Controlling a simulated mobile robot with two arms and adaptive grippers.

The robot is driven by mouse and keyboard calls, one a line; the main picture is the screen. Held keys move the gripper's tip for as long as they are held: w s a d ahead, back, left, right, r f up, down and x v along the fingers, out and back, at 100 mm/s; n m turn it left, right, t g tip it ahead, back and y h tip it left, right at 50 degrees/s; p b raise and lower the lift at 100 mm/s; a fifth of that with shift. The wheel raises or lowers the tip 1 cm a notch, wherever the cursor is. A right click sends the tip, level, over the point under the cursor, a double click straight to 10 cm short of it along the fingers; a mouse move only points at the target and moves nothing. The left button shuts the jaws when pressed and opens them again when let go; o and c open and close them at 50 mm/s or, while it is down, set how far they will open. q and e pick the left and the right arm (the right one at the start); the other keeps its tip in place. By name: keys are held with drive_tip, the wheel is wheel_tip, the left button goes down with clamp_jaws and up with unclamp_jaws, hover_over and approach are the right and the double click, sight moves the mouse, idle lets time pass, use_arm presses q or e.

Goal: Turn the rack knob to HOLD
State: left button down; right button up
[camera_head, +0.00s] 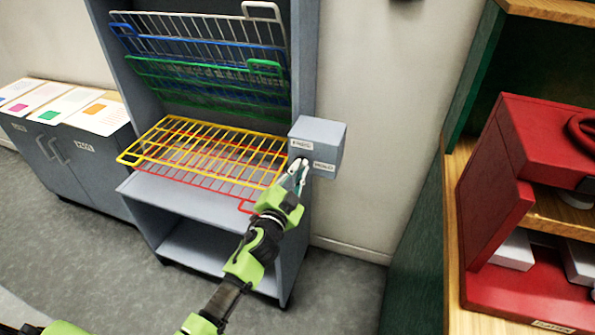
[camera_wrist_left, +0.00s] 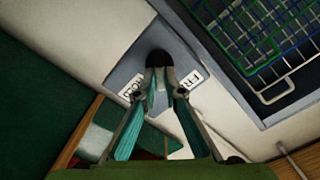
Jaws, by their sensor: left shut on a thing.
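The grey knob box (camera_head: 326,133) is on the right side of the drying rack (camera_head: 302,60). It bears two white labels; one reads HOLD (camera_head: 324,167), the other (camera_head: 301,144) seems to read FREE. My left gripper (camera_head: 301,166) is at the box's front face, its fingers shut on the knob. In the left wrist view the dark knob (camera_wrist_left: 158,57) shows at the fingertips (camera_wrist_left: 160,84), between the HOLD label (camera_wrist_left: 132,88) and the other label (camera_wrist_left: 191,83). The fingers hide part of the knob, and I cannot tell where it points. My right gripper is not in view.
White, blue and green wire shelves (camera_head: 200,75) are tilted up in the rack. Yellow and red shelves (camera_head: 205,150) lie lower, roughly flat. A grey cabinet (camera_head: 85,165) with cards stands left. A red unit (camera_head: 500,190) on a wooden top is at right.

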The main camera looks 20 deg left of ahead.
use_arm(q)
drive_tip(key=m, duration=0.6)
drive_tip(key=f+m+b, duration=0.1)
drive_tip(key=m, duration=0.2)
drive_tip(key=shift+d, duration=0.2)
drive_tip(key=shift+m, duration=0.4)
drive_tip(key=c, duration=2.1)
unclamp_jaws()
drive_tip(key=shift+c, duration=0.2)
drive_tip(key=s, duration=1.2)
drive_tip(key=shift+a, duration=0.2)
